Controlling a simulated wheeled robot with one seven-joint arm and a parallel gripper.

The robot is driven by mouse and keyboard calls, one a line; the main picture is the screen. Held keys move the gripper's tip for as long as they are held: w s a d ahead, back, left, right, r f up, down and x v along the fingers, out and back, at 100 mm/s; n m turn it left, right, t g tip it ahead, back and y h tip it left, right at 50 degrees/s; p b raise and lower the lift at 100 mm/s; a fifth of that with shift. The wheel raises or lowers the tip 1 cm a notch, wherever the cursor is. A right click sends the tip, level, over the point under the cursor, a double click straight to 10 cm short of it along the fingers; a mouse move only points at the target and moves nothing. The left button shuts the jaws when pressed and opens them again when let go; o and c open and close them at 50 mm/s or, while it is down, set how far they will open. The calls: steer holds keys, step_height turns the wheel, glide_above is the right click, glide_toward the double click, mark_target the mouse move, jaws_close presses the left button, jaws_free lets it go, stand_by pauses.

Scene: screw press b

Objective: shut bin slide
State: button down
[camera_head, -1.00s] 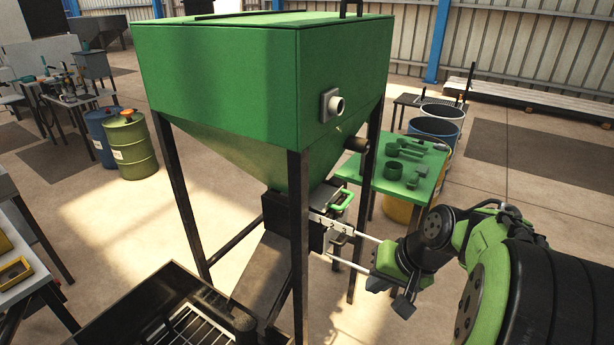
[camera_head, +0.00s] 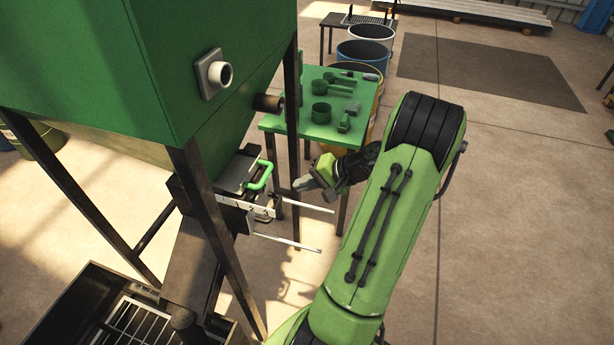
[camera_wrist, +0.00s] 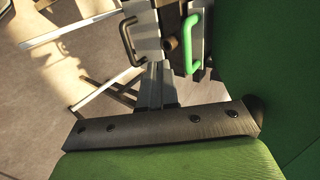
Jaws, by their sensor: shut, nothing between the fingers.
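The green bin (camera_head: 90,60) stands on dark legs, with its slide assembly (camera_head: 238,172) at the outlet below. A bright green handle (camera_head: 260,176) sits on top of the assembly. Two pale rods (camera_head: 288,243) stick out to the right from it. The wrist view shows the green handle (camera_wrist: 194,42), a black handle (camera_wrist: 127,42) and a brown knob (camera_wrist: 171,43) between them. My gripper (camera_head: 300,184) is shut and empty, right of the green handle and apart from it in the head view. In the wrist view its fingers (camera_wrist: 154,70) point toward the handles; contact cannot be told.
A dark bin leg (camera_head: 293,120) stands close to my gripper. A green table (camera_head: 300,130) with several green parts is behind it. Open barrels (camera_head: 362,50) stand farther back. A chute (camera_head: 190,260) leads down to a dark grated tray (camera_head: 65,300). The floor at right is clear.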

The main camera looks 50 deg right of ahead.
steer(key=w+a+f+p, duration=0.1)
steer(key=w+a+f, duration=0.1)
steer(key=w, duration=0.5)
steer(key=shift+w+a, duration=0.15)
steer(key=shift+a+f, duration=0.1)
steer(key=w, duration=0.1)
steer(key=w+a, duration=0.1)
steer(key=w, duration=0.2)
steer(key=shift+w+a, duration=0.2)
steer(key=shift+a, duration=0.05)
steer(key=shift+s, duration=0.1)
